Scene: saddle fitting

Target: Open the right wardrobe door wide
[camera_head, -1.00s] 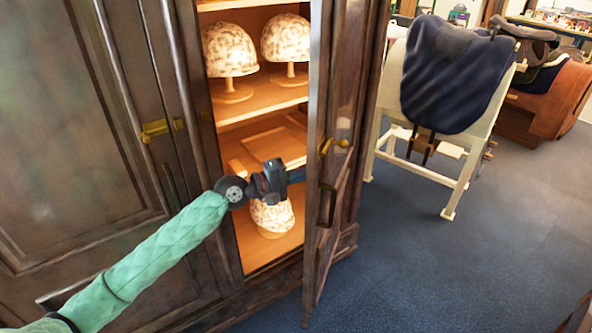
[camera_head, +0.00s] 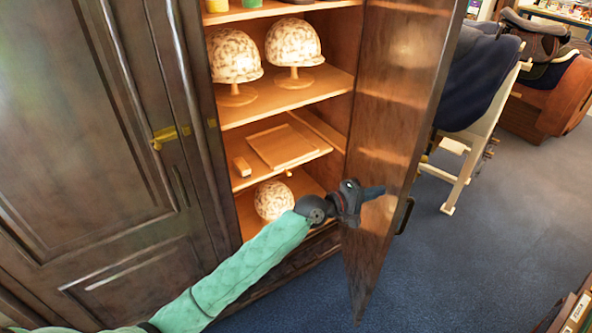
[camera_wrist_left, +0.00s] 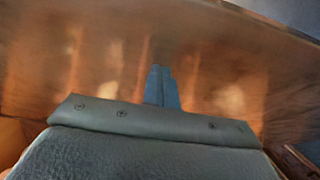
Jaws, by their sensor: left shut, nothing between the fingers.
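The right wardrobe door (camera_head: 400,110) stands swung well out from the cabinet, with its inner face toward me. Its dark handle (camera_head: 404,215) shows past the free edge on the outer side. My left gripper (camera_head: 376,192) is shut and empty, with its fingertips at the inner face of the door, low down. In the left wrist view the shut fingers (camera_wrist_left: 161,86) point at the brown door panel (camera_wrist_left: 95,60), which fills most of the picture. Whether they press on it cannot be told. My right gripper is not in view.
The left wardrobe door (camera_head: 90,130) is closed. Helmets on stands (camera_head: 292,45) and a wooden tray (camera_head: 281,146) sit on the lit shelves.

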